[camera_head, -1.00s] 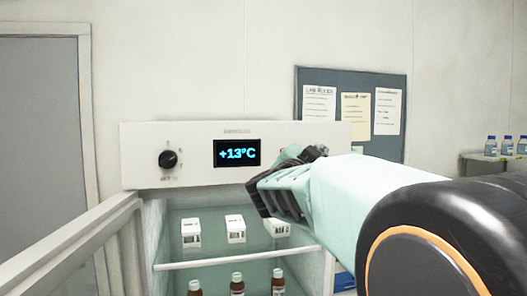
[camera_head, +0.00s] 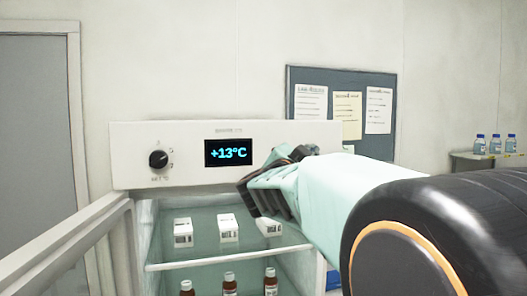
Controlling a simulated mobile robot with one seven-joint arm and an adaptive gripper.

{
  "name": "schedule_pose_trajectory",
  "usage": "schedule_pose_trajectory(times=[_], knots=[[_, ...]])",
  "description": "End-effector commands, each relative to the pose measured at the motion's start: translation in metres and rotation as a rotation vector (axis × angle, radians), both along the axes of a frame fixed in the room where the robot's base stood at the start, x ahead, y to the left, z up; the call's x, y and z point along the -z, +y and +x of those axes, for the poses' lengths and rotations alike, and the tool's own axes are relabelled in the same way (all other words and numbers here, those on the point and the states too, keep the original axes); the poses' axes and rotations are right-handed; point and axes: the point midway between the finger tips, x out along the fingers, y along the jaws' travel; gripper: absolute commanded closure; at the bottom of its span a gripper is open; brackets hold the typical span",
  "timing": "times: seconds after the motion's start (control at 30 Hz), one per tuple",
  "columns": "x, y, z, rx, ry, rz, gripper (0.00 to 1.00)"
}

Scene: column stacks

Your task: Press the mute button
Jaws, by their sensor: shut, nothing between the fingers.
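A white control panel (camera_head: 130,155) sits along the top of an open fridge. It has a black knob (camera_head: 158,159) on the left and a dark display (camera_head: 228,153) reading +13°C in blue. My gripper (camera_head: 262,182) is at the right part of the panel, with its dark fingers shut and empty. The mute button is not visible; my gripper and arm cover the right part of the panel. I cannot tell whether the fingers touch the panel.
Below the panel, white boxes (camera_head: 228,228) stand on a shelf (camera_head: 230,256), with brown bottles (camera_head: 229,283) lower down. The open door (camera_head: 75,242) is at the left. A notice board (camera_head: 375,146) hangs behind, and bottles (camera_head: 495,145) stand on a far right counter.

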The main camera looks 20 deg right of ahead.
Motion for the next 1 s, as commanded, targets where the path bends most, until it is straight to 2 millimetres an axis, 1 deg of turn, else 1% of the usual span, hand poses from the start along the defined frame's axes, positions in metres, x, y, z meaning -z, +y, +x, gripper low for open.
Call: schedule_pose_trajectory(times=[0.2,0.57,1.0], knots=[[0.001,0.0,-0.011,0.0,0.0,0.0,1.0],[0.001,-0.001,-0.014,0.0,0.0,0.0,1.0],[0.0,-0.002,-0.055,0.0,-0.002,0.001,1.0]])
